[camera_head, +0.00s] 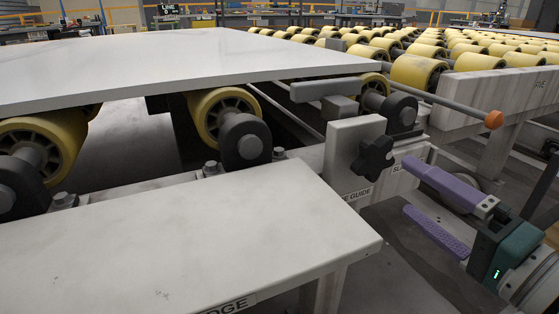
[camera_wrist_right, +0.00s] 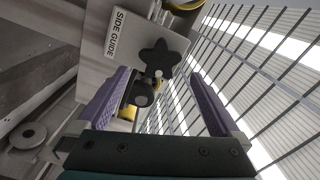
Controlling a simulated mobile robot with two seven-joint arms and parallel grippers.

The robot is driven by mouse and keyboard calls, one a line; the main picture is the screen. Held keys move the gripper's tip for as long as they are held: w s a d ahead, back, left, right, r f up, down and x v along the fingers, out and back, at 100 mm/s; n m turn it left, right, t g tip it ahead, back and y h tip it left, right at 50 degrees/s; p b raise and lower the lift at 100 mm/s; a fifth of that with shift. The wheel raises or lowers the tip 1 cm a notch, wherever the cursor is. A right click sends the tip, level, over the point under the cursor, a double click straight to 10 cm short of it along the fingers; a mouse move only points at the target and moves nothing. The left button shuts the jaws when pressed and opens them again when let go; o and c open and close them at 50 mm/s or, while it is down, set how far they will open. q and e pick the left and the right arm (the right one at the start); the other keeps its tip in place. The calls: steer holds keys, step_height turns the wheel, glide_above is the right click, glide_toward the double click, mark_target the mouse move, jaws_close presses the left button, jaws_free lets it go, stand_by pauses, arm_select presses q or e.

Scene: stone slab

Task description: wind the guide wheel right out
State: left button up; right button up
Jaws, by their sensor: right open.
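A black star-shaped knob (camera_head: 373,157) sits on the face of a pale upright block (camera_head: 347,139) labelled as the side guide. The knob also shows in the right wrist view (camera_wrist_right: 158,57), beyond and between the fingertips. My right gripper (camera_head: 408,186) is open and empty, with purple fingers pointing left toward the knob and apart from it. It also shows in the right wrist view (camera_wrist_right: 160,76). A dark round end piece (camera_wrist_right: 143,93) shows below the knob there; I cannot tell what it belongs to. My left gripper is not in view.
A large pale slab (camera_head: 190,62) lies on yellow rollers (camera_head: 222,112). A pale front ledge (camera_head: 190,235) fills the lower left. More yellow rollers (camera_head: 417,70) stand behind.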

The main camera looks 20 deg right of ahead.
mark_target(375, 164)
steer(key=w+b, duration=0.1)
steer(key=w, duration=0.2)
steer(key=w+b, duration=0.1)
steer(key=w, duration=0.5)
steer(key=shift+w+a+b, duration=0.35)
steer(key=shift+b, duration=0.05)
steer(key=shift+c, duration=0.2)
steer(key=c, duration=0.9)
